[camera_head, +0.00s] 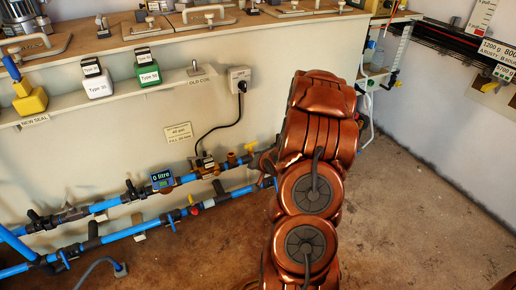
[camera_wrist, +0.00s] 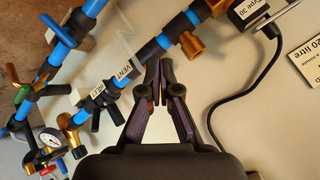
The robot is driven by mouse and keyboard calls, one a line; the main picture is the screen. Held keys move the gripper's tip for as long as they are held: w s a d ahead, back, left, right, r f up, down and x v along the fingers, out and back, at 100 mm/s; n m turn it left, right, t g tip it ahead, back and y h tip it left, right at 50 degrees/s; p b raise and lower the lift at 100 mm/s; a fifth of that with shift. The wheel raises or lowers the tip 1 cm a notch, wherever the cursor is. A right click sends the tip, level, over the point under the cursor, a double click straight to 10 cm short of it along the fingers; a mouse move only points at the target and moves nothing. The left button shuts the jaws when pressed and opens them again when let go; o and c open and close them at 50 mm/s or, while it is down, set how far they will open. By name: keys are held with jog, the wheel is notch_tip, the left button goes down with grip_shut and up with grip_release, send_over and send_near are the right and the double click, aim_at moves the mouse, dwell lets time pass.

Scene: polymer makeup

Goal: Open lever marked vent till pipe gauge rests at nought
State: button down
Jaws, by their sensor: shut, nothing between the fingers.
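A small white tag marked VENT (camera_wrist: 124,72) sits on the blue pipe in the wrist view, beside black valve parts. A dark handle (camera_wrist: 115,113) sticks out below it; I cannot tell for certain that it is the vent lever. A second tag (camera_wrist: 89,87) is beside it. A round white-faced gauge (camera_wrist: 49,138) is at lower left; its needle reading is too small to tell. My gripper (camera_wrist: 160,72) is shut and empty, its tips just right of the VENT tag, near the pipe. My copper arm hides the gripper in the head view.
A black cable (camera_head: 219,128) hangs from a socket. Floor at right (camera_head: 420,220) is clear.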

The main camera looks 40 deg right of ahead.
jog(key=s+d+f+m+t, duration=0.2)
jog(key=d+f+m+t, duration=0.1)
jog(key=d+m+t, duration=0.15)
jog(key=m+t+h, duration=0.2)
jog(key=m+t, duration=0.2)
jog(key=m, duration=0.1)
send_near(255, 143)
jog(key=b+x, duration=0.1)
jog(key=x, duration=0.1)
jog(key=b+x, duration=0.4)
jog(key=shift+a+f, duration=0.1)
jog(key=shift+f, duration=0.15)
jog(key=shift+w+d+r+b, duration=0.1)
jog(key=shift+w+d+b, duration=0.1)
jog(key=shift+w+b, duration=0.3)
jog(key=shift+w+a, duration=0.1)
jog(key=shift+a, duration=0.05)
jog(key=shift+d+r+n+y+p, duration=0.1)
jog(key=shift+d+n+y+p, duration=0.1)
jog(key=shift+n+y+p, duration=0.35)
